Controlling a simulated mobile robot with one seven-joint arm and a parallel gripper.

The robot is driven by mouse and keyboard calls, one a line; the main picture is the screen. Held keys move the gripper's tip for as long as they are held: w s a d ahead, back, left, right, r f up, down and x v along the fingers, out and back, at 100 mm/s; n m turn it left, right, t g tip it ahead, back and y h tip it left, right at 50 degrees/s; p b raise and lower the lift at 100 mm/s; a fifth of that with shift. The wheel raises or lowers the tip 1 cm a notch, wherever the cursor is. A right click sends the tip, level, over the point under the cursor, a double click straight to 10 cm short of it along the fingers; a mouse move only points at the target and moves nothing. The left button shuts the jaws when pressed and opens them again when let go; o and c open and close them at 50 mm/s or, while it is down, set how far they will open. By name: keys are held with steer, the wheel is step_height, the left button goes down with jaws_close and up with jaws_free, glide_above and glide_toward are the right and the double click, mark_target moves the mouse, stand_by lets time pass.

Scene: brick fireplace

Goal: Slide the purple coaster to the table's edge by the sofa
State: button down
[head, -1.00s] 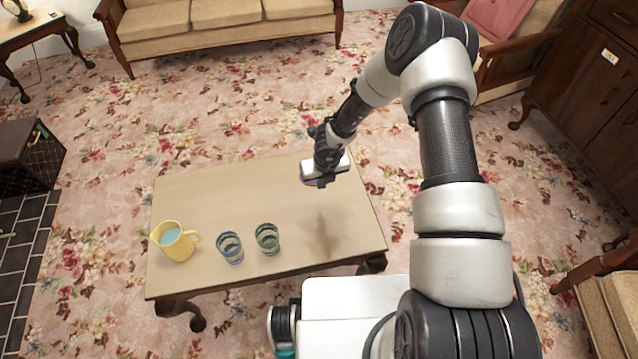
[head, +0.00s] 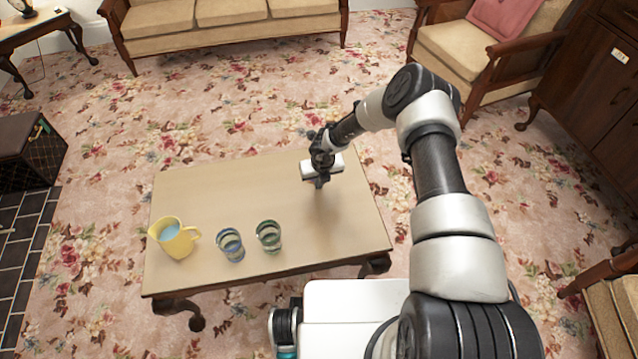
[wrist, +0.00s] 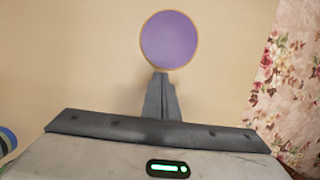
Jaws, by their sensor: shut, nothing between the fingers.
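The purple coaster (wrist: 169,40) lies flat on the table, a round disc with a thin tan rim, in the upper middle of the wrist view. In the head view it is hidden behind my gripper. My gripper (head: 320,184) is over the right part of the table (head: 215,190), towards the sofa side. Its fingers (wrist: 160,76) are shut and empty. Their tips show just below the coaster in the wrist view; I cannot tell whether they touch it. The sofa (head: 225,18) stands beyond the table's far edge.
A yellow jug (head: 175,240) and two striped glasses, one blue (head: 230,245) and one green (head: 268,237), stand on the table's near left half. Part of a glass shows at the wrist view's left edge. Flowered rug (wrist: 290,85) lies beyond the table's right edge.

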steer(key=shift+w, duration=0.1)
steer(key=w+b, duration=0.1)
steer(key=w+a+b, duration=0.1)
steer(key=w+b, duration=0.3)
steer(key=shift+w+a+f, duration=0.1)
steer(key=shift+a+f, duration=0.15)
steer(key=shift+f, duration=0.05)
steer(key=shift+w+a+r, duration=0.1)
steer(key=shift+w+r, duration=0.15)
steer(key=shift+w, duration=0.2)
